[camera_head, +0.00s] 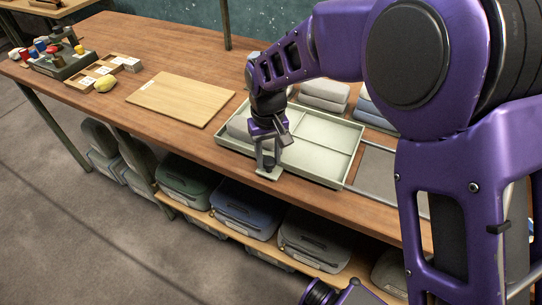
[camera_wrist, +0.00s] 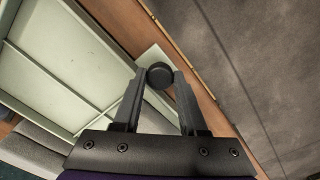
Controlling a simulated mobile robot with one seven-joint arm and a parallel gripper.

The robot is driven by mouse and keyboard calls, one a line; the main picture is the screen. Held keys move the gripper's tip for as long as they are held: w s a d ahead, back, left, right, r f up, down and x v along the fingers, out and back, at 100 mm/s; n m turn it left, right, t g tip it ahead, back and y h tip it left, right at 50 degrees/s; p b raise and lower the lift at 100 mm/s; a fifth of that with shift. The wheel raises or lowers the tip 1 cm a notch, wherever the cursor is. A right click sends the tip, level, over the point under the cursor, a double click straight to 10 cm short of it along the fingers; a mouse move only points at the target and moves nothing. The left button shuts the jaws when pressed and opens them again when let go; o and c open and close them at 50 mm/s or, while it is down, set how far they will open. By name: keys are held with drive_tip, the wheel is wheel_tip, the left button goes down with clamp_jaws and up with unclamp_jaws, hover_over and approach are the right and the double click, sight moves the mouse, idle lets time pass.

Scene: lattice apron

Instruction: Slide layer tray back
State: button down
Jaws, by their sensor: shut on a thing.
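The pale green layer tray (camera_head: 322,163) lies on the wooden workbench, with low rims and dividers forming compartments. In the wrist view the tray (camera_wrist: 42,58) fills the left side. A dark round knob (camera_wrist: 159,75) stands on a pale tab at the tray's front edge, near the bench edge. My gripper (camera_head: 267,165) points down at this front edge. In the wrist view its two fingers (camera_wrist: 158,82) are shut on the knob, one on each side.
Folded grey cloth stacks (camera_head: 324,93) stand behind the tray. A grey flat panel (camera_head: 372,175) lies to its right and a wooden board (camera_head: 180,100) to its left. Further left are a yellow object (camera_head: 105,84) and a spool rack (camera_head: 62,62). Bins (camera_head: 245,207) fill the shelf below.

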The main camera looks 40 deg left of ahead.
drive_tip(key=shift+s+a+r, duration=0.1)
drive_tip(key=shift+a+r, duration=0.05)
drive_tip(key=shift+a, duration=0.2)
drive_tip(key=c, duration=0.5)
unclamp_jaws()
drive_tip(key=shift+o, duration=0.2)
wheel_tip(320, 180, up, 17)
drive_tip(key=p, duration=0.1)
drive_tip(key=shift+d+r, duration=0.1)
